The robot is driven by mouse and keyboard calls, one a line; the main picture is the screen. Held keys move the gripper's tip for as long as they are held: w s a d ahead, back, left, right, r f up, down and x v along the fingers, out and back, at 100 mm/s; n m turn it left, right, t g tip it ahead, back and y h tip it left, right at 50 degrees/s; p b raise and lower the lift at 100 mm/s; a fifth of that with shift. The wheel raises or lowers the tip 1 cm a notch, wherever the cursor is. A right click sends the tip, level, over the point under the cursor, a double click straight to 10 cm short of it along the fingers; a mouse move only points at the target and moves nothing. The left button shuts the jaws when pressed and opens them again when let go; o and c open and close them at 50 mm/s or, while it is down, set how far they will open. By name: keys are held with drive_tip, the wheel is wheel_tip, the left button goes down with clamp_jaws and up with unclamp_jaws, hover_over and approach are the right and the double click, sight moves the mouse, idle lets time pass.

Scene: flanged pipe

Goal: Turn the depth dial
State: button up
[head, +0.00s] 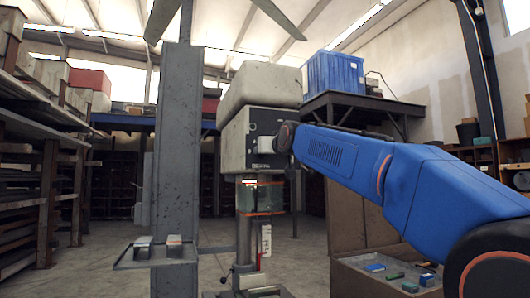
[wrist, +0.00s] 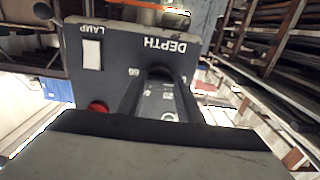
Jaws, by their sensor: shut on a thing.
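The drill press head (head: 235,143) stands ahead of my arm, with a dark control panel on the side facing my gripper (head: 268,145). The wrist view shows this panel (wrist: 100,62) upside down, with the words DEPTH and LAMP, a white lamp switch and a red button. My gripper (wrist: 160,77) reaches to the panel beside the DEPTH label, its two dark fingers converging there. It is shut on the depth dial, which is mostly hidden between and behind the fingertips. The number 60 shows beside it. The dial cannot be made out in the head view.
A grey steel column (head: 177,160) stands left of the press, with a small tray (head: 128,262) at its side. A workbench (head: 345,268) with small coloured items is below my arm. Storage racks (head: 45,165) line the left. A blue crate (head: 335,72) sits on a raised platform behind.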

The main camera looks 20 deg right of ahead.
drive_tip(key=shift+f, duration=0.1)
drive_tip(key=o, duration=1.1)
drive_tip(key=s, duration=1.7)
drive_tip(key=shift+s+d, duration=0.25)
drive_tip(key=shift+d, duration=0.05)
drive_tip(key=s+f+g, duration=0.4)
drive_tip(key=s+f, duration=0.5)
drive_tip(key=f, duration=1.1)
drive_tip(key=s+f+g, duration=0.4)
drive_tip(key=s+f, duration=0.6)
drive_tip(key=f, duration=1)
drive_tip(key=s+f+g, duration=0.5)
drive_tip(key=s+f, duration=0.5)
drive_tip(key=f, duration=1)
drive_tip(key=shift+s+d+f+m+h, duration=0.1)
drive_tip(key=shift+s+d+m+h, duration=0.1)
drive_tip(key=shift+m+h, duration=0.1)
